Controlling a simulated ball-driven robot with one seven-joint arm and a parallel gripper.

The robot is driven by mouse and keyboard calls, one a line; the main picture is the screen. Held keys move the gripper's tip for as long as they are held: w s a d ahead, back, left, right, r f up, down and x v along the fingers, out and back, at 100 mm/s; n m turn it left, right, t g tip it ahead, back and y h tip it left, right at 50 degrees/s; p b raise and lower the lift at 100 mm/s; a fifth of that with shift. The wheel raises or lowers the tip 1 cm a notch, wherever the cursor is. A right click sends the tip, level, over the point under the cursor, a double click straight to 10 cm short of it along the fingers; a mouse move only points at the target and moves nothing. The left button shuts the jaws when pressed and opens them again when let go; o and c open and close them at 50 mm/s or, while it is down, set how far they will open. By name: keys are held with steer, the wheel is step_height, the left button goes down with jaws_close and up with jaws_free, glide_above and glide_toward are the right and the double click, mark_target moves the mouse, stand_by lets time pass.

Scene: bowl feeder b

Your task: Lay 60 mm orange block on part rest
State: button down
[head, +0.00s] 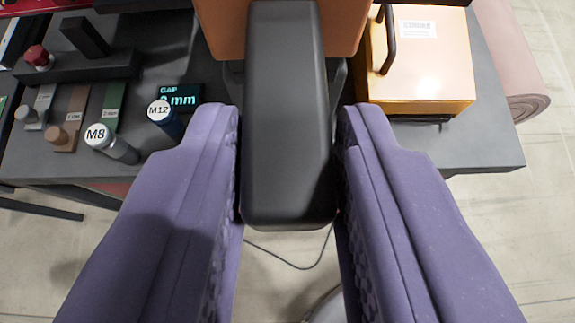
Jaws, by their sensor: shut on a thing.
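My gripper (290,165) has two purple padded fingers. They are shut on a long black bar (288,110) with rounded edges, one finger against each side near its close end. An orange block (348,28) shows at the top centre behind the bar's far end, cut off by the picture's edge. The bar overlaps the block's face; I cannot tell whether the two are joined. A dark frame shows just below the block, mostly hidden by the bar. I cannot tell whether this is the part rest, or whether the block touches anything.
A dark table (480,140) lies beyond the fingers. At left stand pins labelled M8 (112,145) and M12 (165,118), gauge strips and a small display (180,97). At right are a yellow box (415,65) with a dark handle and a pinkish roll (510,60). A cable lies on the floor.

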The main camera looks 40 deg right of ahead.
steer(key=shift+w+d+b, duration=0.5)
steer(key=shift+w+d, duration=0.7)
steer(key=shift+w, duration=0.45)
steer(key=shift+w+d+b, duration=0.55)
steer(key=shift+w+d, duration=0.6)
steer(key=shift+w, duration=0.5)
steer(key=shift+w+d+b, duration=0.5)
steer(key=shift+w+d, duration=0.7)
steer(key=shift+w, duration=0.45)
steer(key=shift+f+b, duration=0.8)
steer(key=shift+f, duration=0.1)
steer(key=c, duration=0.8)
jaws_free()
steer(key=shift+o, duration=0.2)
steer(key=shift+s+a, duration=0.1)
steer(key=shift+s, duration=0.05)
